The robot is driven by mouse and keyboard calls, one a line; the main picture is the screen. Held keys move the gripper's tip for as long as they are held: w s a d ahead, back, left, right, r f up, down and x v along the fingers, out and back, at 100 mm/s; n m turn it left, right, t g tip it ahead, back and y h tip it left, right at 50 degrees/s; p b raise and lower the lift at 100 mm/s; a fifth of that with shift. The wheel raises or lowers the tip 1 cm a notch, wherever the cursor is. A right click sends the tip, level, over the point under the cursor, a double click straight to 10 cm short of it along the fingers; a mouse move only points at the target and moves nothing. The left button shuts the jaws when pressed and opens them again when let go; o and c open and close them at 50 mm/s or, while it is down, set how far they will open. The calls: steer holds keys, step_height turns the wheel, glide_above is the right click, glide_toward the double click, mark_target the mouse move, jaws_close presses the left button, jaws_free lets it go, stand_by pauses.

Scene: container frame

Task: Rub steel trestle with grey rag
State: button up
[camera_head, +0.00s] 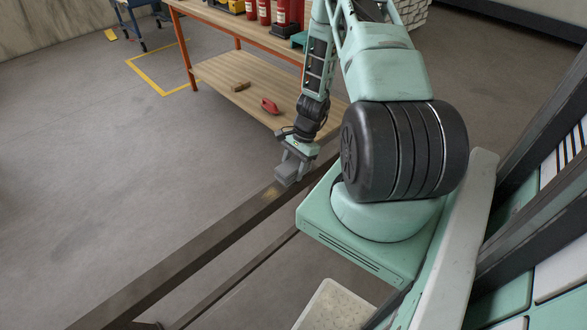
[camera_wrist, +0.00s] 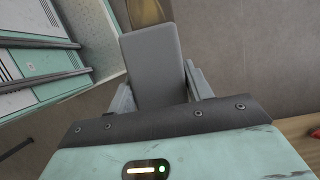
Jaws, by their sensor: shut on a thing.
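The steel trestle is a long dark metal beam (camera_head: 190,249) running from the lower left up to my gripper, with a thinner bar (camera_head: 235,285) lower down beside it. My gripper (camera_head: 292,161) is at the beam's upper right part, pointing down. It is shut on the grey rag (camera_head: 287,175), which looks like a flat grey block. In the wrist view the rag (camera_wrist: 155,68) stands out between the two fingers (camera_wrist: 160,88). The rag is at or just above the beam's top; I cannot tell whether they touch.
A wooden workbench (camera_head: 222,74) with orange legs stands behind; its lower shelf holds a red object (camera_head: 269,105) and a brown block (camera_head: 240,86). Red bottles (camera_head: 283,14) stand on top. A pale perforated box (camera_head: 336,307) is near my base. The floor at left is clear.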

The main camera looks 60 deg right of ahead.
step_height(320, 180, up, 2)
steer(key=shift+a+r, duration=0.1)
step_height(320, 180, up, 5)
steer(key=p, duration=0.4)
stand_by(0.4)
